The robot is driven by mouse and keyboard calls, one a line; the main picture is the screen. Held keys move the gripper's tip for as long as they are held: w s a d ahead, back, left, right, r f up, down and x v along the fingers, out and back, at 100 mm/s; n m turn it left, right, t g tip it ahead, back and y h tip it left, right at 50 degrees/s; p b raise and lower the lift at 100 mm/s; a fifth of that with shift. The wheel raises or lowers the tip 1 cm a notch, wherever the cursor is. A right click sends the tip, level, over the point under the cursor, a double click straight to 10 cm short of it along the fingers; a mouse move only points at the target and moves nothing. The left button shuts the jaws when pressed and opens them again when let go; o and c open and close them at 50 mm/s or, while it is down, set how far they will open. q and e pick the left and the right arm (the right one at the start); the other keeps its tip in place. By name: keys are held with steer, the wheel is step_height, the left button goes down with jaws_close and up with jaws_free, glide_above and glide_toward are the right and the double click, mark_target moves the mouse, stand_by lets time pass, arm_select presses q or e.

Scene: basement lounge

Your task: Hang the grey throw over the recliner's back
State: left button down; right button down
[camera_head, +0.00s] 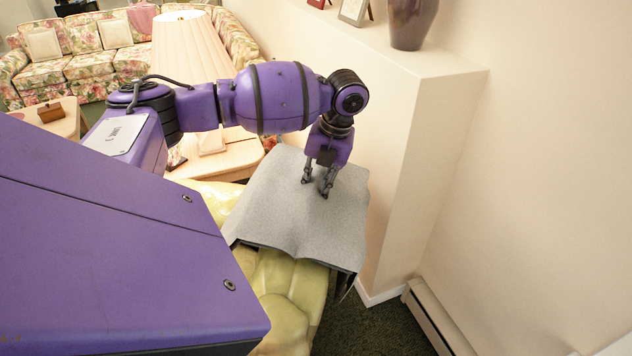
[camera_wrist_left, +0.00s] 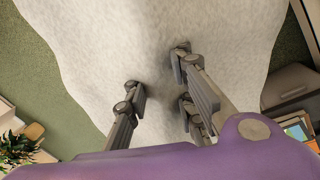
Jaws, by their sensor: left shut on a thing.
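The grey throw (camera_head: 290,205) lies spread over the top of the pale yellow recliner (camera_head: 285,290) in the head view, with its near edge hanging down over the recliner. My left gripper (camera_head: 317,188) points down onto the middle of the throw, its fingers touching the cloth. In the left wrist view the fingers (camera_wrist_left: 165,95) press into the throw (camera_wrist_left: 190,40), which fills most of the picture. The gripper is shut on the throw, though the pinched fold is hard to make out. The recliner's back is partly hidden under the cloth. My right gripper is not in view.
A white half wall (camera_head: 400,130) with a purple vase (camera_head: 410,22) stands right behind the throw. A side table (camera_head: 210,165) with a pleated lamp (camera_head: 190,45) is on the left. A baseboard heater (camera_head: 437,318) runs along the right wall. A floral sofa (camera_head: 70,65) is far left.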

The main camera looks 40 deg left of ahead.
arm_select(q)
steer(key=c, duration=1.5)
jaws_free()
steer(key=shift+c, duration=0.2)
steer(key=shift+o, duration=0.7)
steer(key=v, duration=1.2)
